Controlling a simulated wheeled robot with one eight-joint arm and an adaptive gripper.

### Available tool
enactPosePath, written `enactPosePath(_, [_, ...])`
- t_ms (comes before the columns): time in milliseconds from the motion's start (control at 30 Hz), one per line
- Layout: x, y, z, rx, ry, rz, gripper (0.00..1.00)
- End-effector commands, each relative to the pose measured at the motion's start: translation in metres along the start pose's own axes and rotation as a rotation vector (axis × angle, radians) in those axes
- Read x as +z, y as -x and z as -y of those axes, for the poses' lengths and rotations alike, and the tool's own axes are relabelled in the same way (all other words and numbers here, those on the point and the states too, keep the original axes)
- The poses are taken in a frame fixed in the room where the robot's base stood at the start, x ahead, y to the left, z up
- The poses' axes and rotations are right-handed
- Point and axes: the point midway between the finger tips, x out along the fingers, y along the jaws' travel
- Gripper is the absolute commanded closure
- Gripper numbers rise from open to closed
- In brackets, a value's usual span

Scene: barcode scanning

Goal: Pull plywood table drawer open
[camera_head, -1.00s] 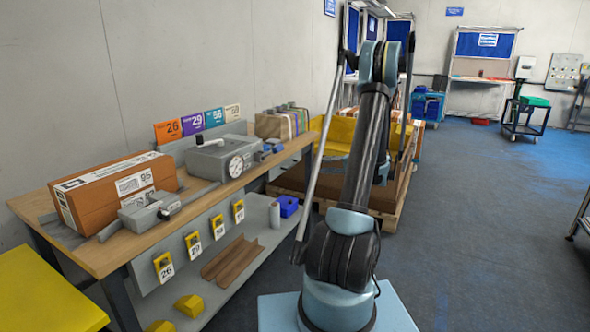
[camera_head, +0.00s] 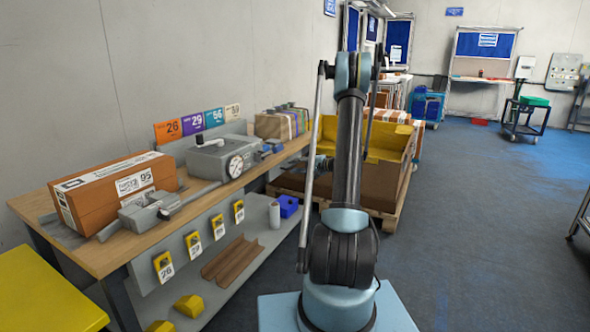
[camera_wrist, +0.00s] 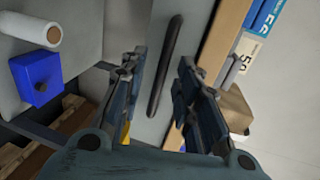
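The plywood table (camera_head: 95,256) runs along the wall at the left of the head view. In the wrist view its pale wooden edge (camera_wrist: 222,42) runs beside a grey drawer front (camera_wrist: 178,38). A long dark bar handle (camera_wrist: 165,65) is on that front. My gripper (camera_wrist: 161,66) is open, with one finger on each side of the handle in the picture. No contact shows, and I cannot tell the remaining distance. In the head view my gripper (camera_head: 324,163) shows small near the table's far end, partly hidden by my arm. The handle is not clear there.
A cardboard box (camera_head: 110,195), a grey dial device (camera_head: 215,158) and coloured number cards (camera_head: 190,124) stand on the table. A blue box (camera_head: 288,206) and a white roll (camera_head: 274,215) are on the lower shelf. A pallet crate (camera_head: 388,200) stands beyond my arm.

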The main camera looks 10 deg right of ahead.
Motion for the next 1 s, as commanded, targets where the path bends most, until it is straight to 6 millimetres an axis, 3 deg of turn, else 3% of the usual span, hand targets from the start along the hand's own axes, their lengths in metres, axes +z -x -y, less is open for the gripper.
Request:
enactPosePath(367, [0.0, -0.006, 0.0, 0.0, 0.0, 0.0, 0.7])
enactPosePath(400, [0.0, -0.006, 0.0, 0.0, 0.0, 0.0, 0.73])
enactPosePath(533, [0.0, -0.006, 0.0, 0.0, 0.0, 0.0, 1.0])
enactPosePath(1000, [-0.012, 0.002, -0.003, 0.002, 0.0, -0.001, 1.0])
